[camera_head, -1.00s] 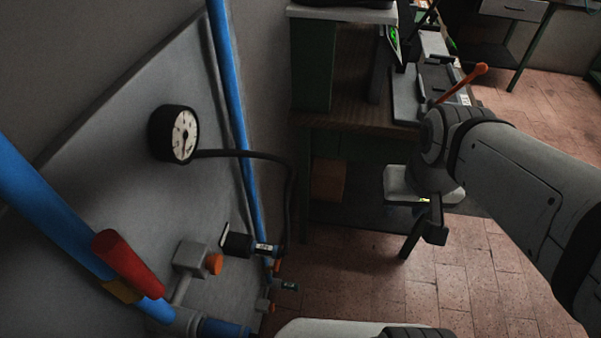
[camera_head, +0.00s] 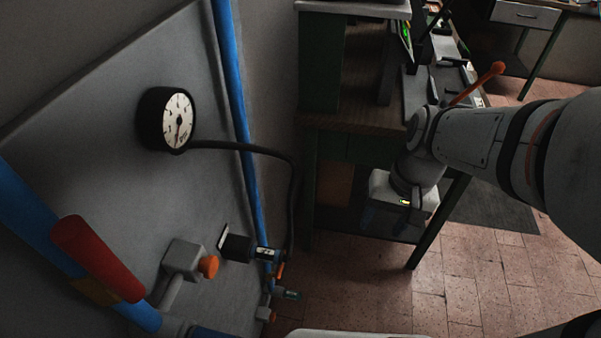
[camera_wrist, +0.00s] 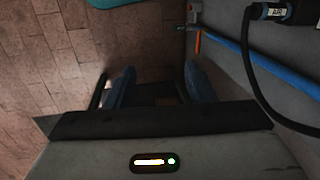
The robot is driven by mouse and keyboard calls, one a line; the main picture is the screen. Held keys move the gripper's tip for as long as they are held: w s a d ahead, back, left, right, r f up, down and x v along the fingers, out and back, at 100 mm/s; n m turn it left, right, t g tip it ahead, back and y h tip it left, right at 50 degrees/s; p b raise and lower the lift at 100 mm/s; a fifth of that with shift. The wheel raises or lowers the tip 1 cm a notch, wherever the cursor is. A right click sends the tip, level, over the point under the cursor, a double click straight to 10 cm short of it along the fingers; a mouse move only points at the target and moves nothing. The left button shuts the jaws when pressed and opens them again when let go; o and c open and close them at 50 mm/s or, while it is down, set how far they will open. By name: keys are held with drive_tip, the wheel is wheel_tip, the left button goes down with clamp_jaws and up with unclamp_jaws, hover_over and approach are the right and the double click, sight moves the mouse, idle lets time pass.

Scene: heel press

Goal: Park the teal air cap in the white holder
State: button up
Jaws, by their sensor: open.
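My gripper (camera_wrist: 158,88) is open and empty in the wrist view, its two dark blue fingers apart above the tiled floor. In the head view my gripper (camera_head: 393,220) hangs below the wrist, in front of the workbench and well right of the wall panel. A teal patch (camera_wrist: 113,2) is cut off by the top edge of the wrist view; I cannot tell whether it is the teal air cap. I cannot make out the white holder in either view.
The grey wall panel (camera_head: 90,125) carries a round gauge (camera_head: 178,121), a blue pipe (camera_head: 233,95), a red lever (camera_head: 97,258) and an orange knob (camera_head: 208,267). A black hose (camera_head: 245,147) runs from the gauge. A workbench (camera_head: 350,120) stands behind. Floor between is clear.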

drive_tip(key=w+a+f+m+g+y+b, duration=0.2)
drive_tip(key=a+f+m+y+b, duration=0.3)
drive_tip(key=f, duration=0.7)
drive_tip(key=w+a+f+g+y+b, duration=0.1)
drive_tip(key=w+f+g+y+b, duration=0.15)
drive_tip(key=f+b, duration=0.7)
drive_tip(key=w+a+f+m+g+y+b, duration=0.1)
drive_tip(key=w+a+f+m+y+b, duration=0.2)
drive_tip(key=f, duration=1.1)
drive_tip(key=m+t+y+b, duration=0.6)
drive_tip(key=m+t+b, duration=0.3)
drive_tip(key=m+b, duration=0.25)
approach(292, 295)
drive_tip(key=w+a+f, duration=0.1)
drive_tip(key=shift+w+n+g+h, duration=0.1)
drive_tip(key=shift+n+g+h, duration=0.15)
drive_tip(key=shift+n, duration=0.2)
drive_tip(key=shift+a, duration=0.1)
drive_tip(key=shift+w+a, duration=0.2)
drive_tip(key=shift+a, duration=1.25)
drive_tip(key=shift+w+a, duration=0.2)
drive_tip(key=shift+a, duration=1.3)
drive_tip(key=shift+w+a, duration=0.2)
drive_tip(key=shift+a, duration=1.25)
drive_tip(key=shift+c, duration=0.4)
clamp_jaws()
